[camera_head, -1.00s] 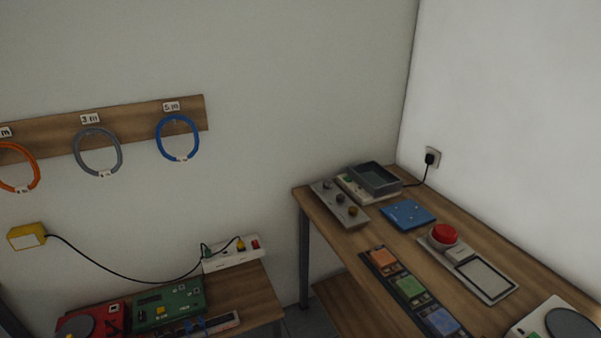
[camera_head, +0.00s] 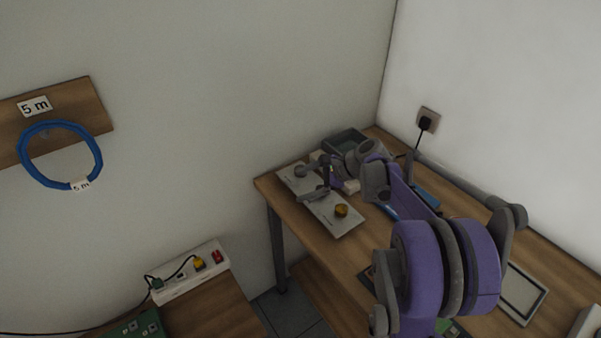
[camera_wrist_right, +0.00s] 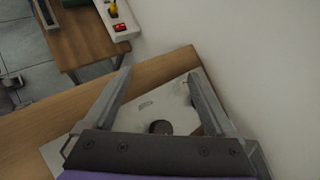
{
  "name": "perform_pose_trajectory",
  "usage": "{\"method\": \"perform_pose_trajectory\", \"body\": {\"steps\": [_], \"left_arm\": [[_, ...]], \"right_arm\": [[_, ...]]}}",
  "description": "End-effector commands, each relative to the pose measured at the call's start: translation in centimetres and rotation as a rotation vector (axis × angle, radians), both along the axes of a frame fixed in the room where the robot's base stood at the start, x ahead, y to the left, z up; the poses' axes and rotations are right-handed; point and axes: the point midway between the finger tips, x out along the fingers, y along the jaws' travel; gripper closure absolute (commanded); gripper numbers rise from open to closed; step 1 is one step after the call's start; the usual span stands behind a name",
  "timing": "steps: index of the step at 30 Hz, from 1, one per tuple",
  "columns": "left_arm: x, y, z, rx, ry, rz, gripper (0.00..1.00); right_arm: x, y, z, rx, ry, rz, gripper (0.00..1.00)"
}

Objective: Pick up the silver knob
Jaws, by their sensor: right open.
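A grey panel (camera_head: 344,226) with knobs lies at the back left of the wooden workbench. A brass knob (camera_head: 341,210) stands at its near end. My right gripper (camera_head: 303,184) is over the far half of the panel, with its fingers pointing left. In the right wrist view its fingers (camera_wrist_right: 158,100) are wide open and empty. There a dark round knob (camera_wrist_right: 160,127) shows on the panel between the fingers, apart from both. I cannot tell whether it is the silver knob; my gripper hides part of the panel in the head view. My left gripper is not in view.
A grey bin (camera_head: 345,142) stands just behind my right gripper, near the wall. A blue plate (camera_head: 427,197) is partly hidden by my right arm. A lower table to the left holds a power strip (camera_head: 190,271). Walls close in behind and at right.

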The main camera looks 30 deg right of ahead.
Motion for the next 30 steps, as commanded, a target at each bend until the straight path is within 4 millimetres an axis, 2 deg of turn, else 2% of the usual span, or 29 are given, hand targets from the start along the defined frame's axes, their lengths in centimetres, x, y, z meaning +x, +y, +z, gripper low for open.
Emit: {"method": "perform_pose_trajectory", "body": {"steps": [1, 3, 6, 9, 11, 15, 24, 30], "left_arm": [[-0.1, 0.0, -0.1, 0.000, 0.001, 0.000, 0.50], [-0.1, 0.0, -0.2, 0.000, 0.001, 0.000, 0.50], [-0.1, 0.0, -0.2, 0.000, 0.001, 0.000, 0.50], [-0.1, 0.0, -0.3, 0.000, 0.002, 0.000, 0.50], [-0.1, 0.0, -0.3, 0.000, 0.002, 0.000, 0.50], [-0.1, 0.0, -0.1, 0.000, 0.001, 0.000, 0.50], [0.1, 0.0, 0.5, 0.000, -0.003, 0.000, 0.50], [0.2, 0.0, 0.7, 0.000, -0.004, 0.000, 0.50]], "right_arm": [[1.1, -2.9, -0.5, 0.087, 0.010, -0.074, 0.10], [2.2, -5.9, -0.7, 0.209, 0.025, -0.156, 0.10], [3.0, -9.5, -1.1, 0.349, 0.038, -0.241, 0.10], [3.2, -11.8, -1.3, 0.442, 0.045, -0.290, 0.10], [3.3, -12.6, -1.4, 0.476, 0.048, -0.306, 0.10], [3.9, -12.7, -1.7, 0.506, 0.051, -0.318, 0.10], [7.1, -10.1, -3.4, 0.502, 0.051, -0.316, 0.10], [8.0, -9.2, -4.3, 0.501, 0.051, -0.317, 0.10]]}}
